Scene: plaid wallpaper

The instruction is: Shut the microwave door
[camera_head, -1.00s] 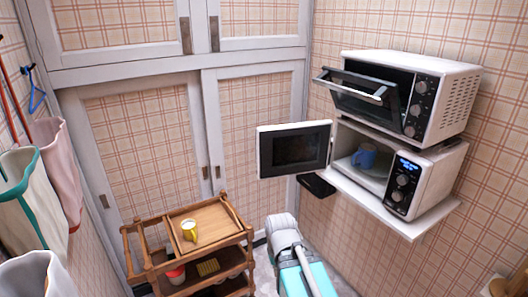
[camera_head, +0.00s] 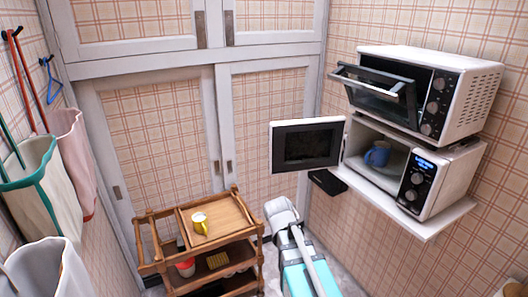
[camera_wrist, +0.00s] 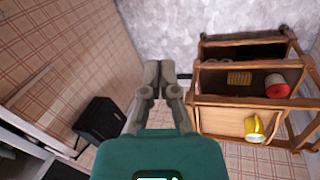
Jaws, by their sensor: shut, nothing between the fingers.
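The white microwave (camera_head: 455,185) stands on a wall shelf at the right in the head view. Its door (camera_head: 307,146), white-framed with a dark window, is swung wide open to the left. A blue mug (camera_head: 377,154) sits inside the open cavity. My gripper (camera_wrist: 159,70) shows in the wrist view with its grey fingers together and nothing between them. It points down toward the floor, left of the wooden cart and apart from it. In the head view my arm is low, below the door; the fingertips cannot be made out there.
A toaster oven (camera_head: 470,95) with its door partly open sits above the microwave. A wooden cart (camera_head: 240,214) with a yellow mug (camera_head: 200,223) stands left of my arm. A black box (camera_wrist: 101,126) is on the wall at left in the wrist view. Bags hang on the left wall.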

